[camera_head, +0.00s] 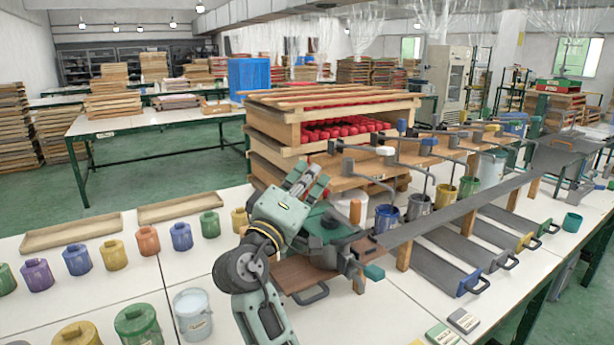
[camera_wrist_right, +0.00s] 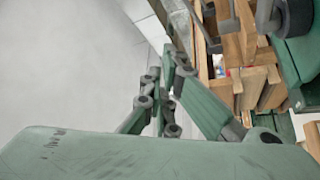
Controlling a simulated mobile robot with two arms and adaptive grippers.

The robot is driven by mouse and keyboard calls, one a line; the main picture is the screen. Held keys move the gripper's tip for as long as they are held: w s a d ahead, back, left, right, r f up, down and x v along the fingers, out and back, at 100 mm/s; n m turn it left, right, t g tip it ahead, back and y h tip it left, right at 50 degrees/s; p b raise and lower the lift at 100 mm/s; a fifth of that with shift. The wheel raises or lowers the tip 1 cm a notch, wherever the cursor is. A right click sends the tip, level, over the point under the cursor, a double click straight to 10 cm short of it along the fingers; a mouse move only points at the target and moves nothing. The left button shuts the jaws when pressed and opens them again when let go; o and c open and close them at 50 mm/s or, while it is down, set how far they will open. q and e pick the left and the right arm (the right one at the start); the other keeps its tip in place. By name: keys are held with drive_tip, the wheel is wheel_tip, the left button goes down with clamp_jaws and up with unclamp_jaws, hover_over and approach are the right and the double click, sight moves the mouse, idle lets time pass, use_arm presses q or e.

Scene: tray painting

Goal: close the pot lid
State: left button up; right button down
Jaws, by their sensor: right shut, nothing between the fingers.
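My right gripper (camera_head: 308,175) is raised over the work table with its fingers pointing up and away. It also shows in the wrist view (camera_wrist_right: 168,68), shut with nothing between its fingers. Several colored pots stand in a row at the left, among them a blue pot (camera_head: 181,237) and an orange pot (camera_head: 148,241). A larger green pot (camera_head: 138,325) and a yellow pot (camera_head: 76,334) are at the near edge. All are apart from the gripper. I cannot tell which pot lid is meant. My left gripper is not in view.
A wooden crate stack (camera_head: 285,130) with red items stands behind the gripper. Right of it are open paint cans (camera_head: 388,218) with bent handles, and a long grey rail (camera_head: 470,205). A white bucket (camera_head: 193,312) stands at the front. Two wooden trays (camera_head: 72,232) lie at the left.

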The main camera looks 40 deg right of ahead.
drive_tip(key=v, duration=1.2)
